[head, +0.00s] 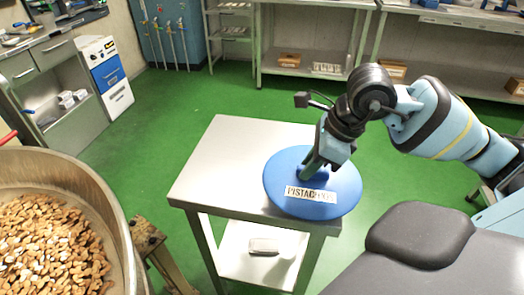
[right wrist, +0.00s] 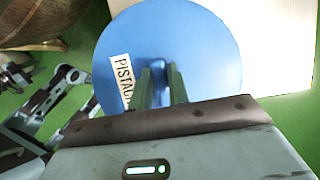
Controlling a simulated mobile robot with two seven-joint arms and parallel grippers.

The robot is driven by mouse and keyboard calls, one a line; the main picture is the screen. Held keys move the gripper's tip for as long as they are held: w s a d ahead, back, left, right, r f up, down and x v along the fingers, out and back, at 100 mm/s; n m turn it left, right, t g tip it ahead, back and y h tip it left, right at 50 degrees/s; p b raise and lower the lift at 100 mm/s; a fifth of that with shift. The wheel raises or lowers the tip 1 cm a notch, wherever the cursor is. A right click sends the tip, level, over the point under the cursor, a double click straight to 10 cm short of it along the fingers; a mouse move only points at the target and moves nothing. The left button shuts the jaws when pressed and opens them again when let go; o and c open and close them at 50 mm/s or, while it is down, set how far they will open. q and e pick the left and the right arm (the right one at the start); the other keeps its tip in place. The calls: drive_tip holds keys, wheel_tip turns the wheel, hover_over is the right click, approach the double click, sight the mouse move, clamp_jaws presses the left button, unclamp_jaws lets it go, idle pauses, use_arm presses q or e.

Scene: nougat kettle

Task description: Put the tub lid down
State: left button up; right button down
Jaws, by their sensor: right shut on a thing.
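The tub lid (head: 283,180) is a round blue disc with a white label reading "PISTAC…", partly hidden by my gripper. It lies flat at or just above the right front part of a small steel table (head: 215,160), and its front right edge reaches past the table's edge. I cannot tell whether it touches the top. My right gripper (head: 313,170) points down at the middle of the lid and is shut on it. In the right wrist view the lid (right wrist: 200,50) fills the top middle, with the fingers (right wrist: 160,80) at its centre.
A large kettle (head: 118,225) full of nuts stands at the lower left. The left part of the table top is bare. A small box (head: 264,246) lies on the table's lower shelf. Benches and shelves (head: 310,70) line the back, with open green floor between.

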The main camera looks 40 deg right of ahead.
drive_tip(key=w, duration=0.4)
drive_tip(key=w+p, duration=0.1)
drive_tip(key=w, duration=0.4)
drive_tip(key=w+f+p, duration=0.1)
drive_tip(key=w, duration=0.4)
drive_tip(key=shift+w+a+f, duration=0.1)
drive_tip(key=shift+w+a, duration=0.05)
drive_tip(key=shift+w, duration=0.05)
drive_tip(key=shift+w+f, duration=0.1)
drive_tip(key=shift+w, duration=0.2)
drive_tip(key=shift+w, duration=0.35)
drive_tip(key=shift+f, duration=1.75)
drive_tip(key=shift+f, duration=0.1)
drive_tip(key=shift+f, duration=0.1)
drive_tip(key=c, duration=1.3)
unclamp_jaws()
drive_tip(key=shift+c, duration=0.2)
